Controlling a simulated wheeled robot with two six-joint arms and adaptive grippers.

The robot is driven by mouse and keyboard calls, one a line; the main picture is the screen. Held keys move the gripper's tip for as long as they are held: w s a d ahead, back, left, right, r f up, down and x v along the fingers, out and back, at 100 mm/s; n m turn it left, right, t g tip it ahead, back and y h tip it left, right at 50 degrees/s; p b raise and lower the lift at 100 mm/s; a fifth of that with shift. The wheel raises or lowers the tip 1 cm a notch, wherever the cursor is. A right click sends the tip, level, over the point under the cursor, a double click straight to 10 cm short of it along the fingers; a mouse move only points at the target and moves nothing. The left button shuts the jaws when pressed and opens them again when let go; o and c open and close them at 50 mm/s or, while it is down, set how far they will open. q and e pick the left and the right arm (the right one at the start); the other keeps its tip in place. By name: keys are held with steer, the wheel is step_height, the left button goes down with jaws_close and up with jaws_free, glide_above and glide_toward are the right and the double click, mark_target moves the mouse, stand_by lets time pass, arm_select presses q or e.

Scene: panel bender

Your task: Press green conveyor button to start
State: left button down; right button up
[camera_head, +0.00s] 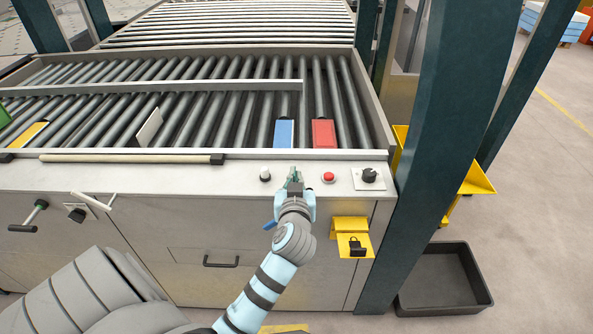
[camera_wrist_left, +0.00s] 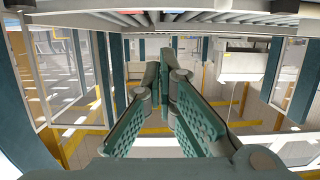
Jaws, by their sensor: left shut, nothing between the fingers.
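My left gripper (camera_head: 294,177) is at the conveyor's front control ledge, between a white button (camera_head: 265,174) and a red button (camera_head: 328,177). Its green fingers are shut and empty. In the left wrist view the closed fingers (camera_wrist_left: 164,72) point away from the camera. I cannot make out a green button; the spot under the fingertips is hidden by the gripper. I cannot tell whether the fingertips touch the ledge. My right gripper is not in view.
A black knob (camera_head: 369,176) sits right of the red button. Blue (camera_head: 284,134) and red (camera_head: 323,133) blocks lie on the rollers behind. A dark green post (camera_head: 440,150) stands to the right. A yellow bracket with a padlock (camera_head: 351,238) is on the front panel.

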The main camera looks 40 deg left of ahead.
arm_select(q)
steer(key=shift+w+f, duration=0.1)
steer(key=shift+w, duration=0.05)
steer(key=x, duration=0.8)
steer(key=shift+w+a+f, duration=0.1)
steer(key=shift+w+a, duration=0.1)
steer(key=shift+w+a+f, duration=0.4)
steer(key=shift+w+a, duration=0.05)
steer(key=shift+w, duration=0.15)
step_height(320, 180, down, 3)
steer(key=shift+r, duration=0.15)
steer(key=shift+s+d+f, duration=0.15)
steer(key=shift+f, duration=0.25)
